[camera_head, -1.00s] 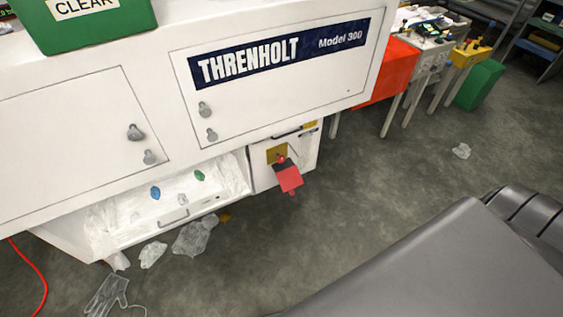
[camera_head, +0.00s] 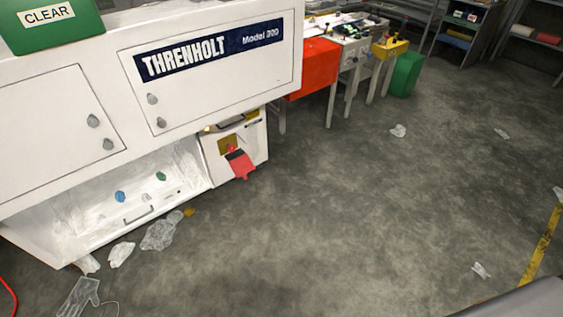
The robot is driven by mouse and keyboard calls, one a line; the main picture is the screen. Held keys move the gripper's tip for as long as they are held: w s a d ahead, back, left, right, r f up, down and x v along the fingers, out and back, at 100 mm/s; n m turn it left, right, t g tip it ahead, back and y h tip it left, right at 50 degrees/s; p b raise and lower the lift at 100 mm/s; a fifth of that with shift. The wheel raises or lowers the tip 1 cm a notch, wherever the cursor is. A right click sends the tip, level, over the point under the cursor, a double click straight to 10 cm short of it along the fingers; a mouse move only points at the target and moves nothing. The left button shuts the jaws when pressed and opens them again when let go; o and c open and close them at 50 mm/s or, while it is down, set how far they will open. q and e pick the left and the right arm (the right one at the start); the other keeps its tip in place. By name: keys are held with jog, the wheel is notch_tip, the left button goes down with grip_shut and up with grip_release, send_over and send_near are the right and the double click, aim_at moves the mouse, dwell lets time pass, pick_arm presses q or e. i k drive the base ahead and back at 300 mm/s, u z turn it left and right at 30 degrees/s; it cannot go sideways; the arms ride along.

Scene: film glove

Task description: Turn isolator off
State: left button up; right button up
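The isolator is a red switch (camera_head: 232,149) on a yellow plate (camera_head: 226,142) on the white machine's lower right front panel. A red tag (camera_head: 241,165) hangs just below the switch. The switch's exact position is too small to tell. The white machine (camera_head: 215,85) carries a dark blue THRENHOLT Model 300 sign (camera_head: 210,50). Neither gripper is in view.
An open lower bay (camera_head: 60,222) holds clear film, with film scraps (camera_head: 160,232) and a clear glove (camera_head: 80,298) on the floor before it. A red bin (camera_head: 318,68), work table and green bin (camera_head: 406,74) stand behind. The grey floor (camera_head: 370,200) at right is mostly clear.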

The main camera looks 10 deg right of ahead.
aim_at(231, 147)
jog(key=u, duration=0.25)
jog(key=k, duration=0.2)
jog(key=z, duration=1.6)
jog(key=i, duration=2.15)
jog(key=u, duration=0.9)
jog(key=i, duration=0.8)
jog(key=u, duration=0.65)
